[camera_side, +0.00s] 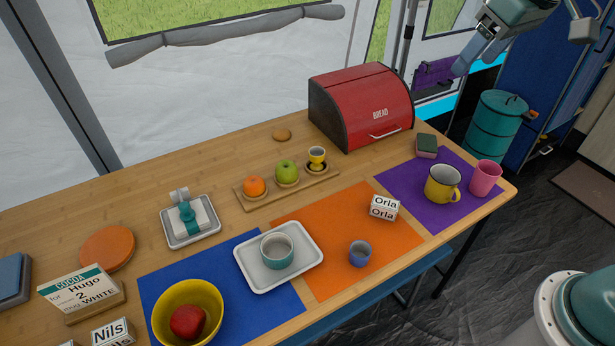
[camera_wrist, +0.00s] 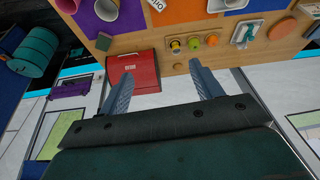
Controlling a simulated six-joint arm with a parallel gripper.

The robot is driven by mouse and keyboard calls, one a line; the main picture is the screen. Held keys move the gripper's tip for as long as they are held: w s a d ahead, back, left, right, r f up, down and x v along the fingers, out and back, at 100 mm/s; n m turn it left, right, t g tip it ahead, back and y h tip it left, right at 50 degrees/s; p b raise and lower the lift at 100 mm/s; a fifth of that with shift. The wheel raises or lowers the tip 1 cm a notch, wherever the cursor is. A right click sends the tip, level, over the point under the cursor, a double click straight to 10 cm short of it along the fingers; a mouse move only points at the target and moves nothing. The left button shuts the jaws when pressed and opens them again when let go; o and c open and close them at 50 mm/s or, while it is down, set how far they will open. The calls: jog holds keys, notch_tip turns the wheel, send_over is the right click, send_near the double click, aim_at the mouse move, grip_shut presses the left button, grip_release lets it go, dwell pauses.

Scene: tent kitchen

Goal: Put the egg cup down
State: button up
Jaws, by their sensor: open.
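A small yellow egg cup (camera_side: 317,155) stands upright at the right end of a wooden board (camera_side: 250,204), on a dark round spot. It also shows in the wrist view (camera_wrist: 175,46). A small blue cup (camera_side: 360,254) stands on the orange mat; I cannot tell whether it is an egg cup too. My gripper (camera_wrist: 161,68) is open with nothing between its fingers. In the side view my gripper (camera_side: 482,52) is high at the top right, beyond the table and well away from the yellow egg cup.
On the board, a green apple (camera_side: 286,171) and an orange (camera_side: 254,186) sit left of the egg cup. A red bread bin (camera_side: 362,98) stands behind. A yellow mug (camera_side: 441,184) and a pink cup (camera_side: 485,178) are at right. A tray (camera_side: 279,280) holds a teal-and-white cup.

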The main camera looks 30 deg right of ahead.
jog(key=s+f, duration=0.2)
jog(key=s, duration=0.6)
jog(key=s+d+f+t, duration=0.1)
jog(key=s+f, duration=0.2)
jog(key=s, duration=0.5)
jog(key=shift+s+d+f+m, duration=0.2)
jog(key=shift+s+m, duration=0.1)
jog(key=shift+m, duration=0.1)
